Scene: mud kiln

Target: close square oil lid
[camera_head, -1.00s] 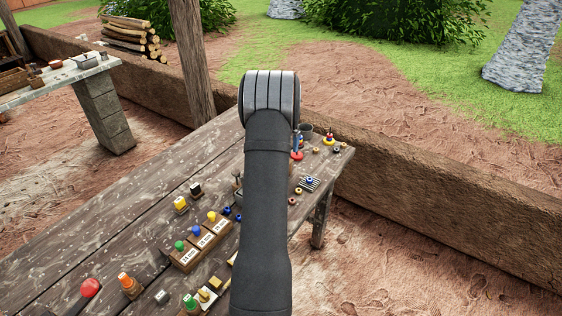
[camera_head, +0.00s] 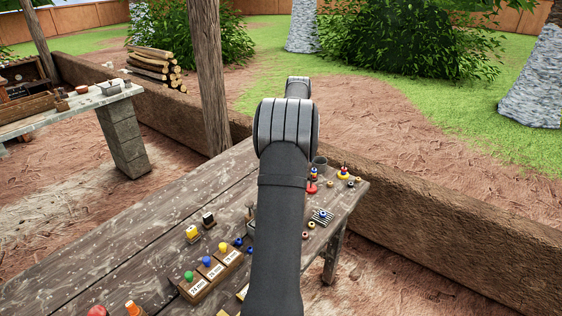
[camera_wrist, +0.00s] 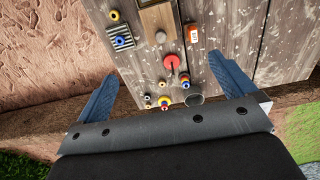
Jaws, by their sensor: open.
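I cannot pick out a square oil lid for certain. In the head view a small square yellow container (camera_head: 192,233) and a square black one (camera_head: 208,220) stand on the table; their lids are too small to read. In the wrist view an orange-red container (camera_wrist: 193,34) with a white label stands on the planks, its top unclear. My gripper (camera_wrist: 162,67) is open and empty, its two blue fingers spread wide above the table end. In the head view my arm hides the gripper and part of the table.
The wooden table (camera_head: 120,235) carries labelled blocks with green, blue and yellow knobs (camera_head: 210,271). A grey cup (camera_wrist: 194,99), a red disc (camera_wrist: 172,62) and small rings lie near the table end. A low mud wall (camera_head: 450,215) runs behind it.

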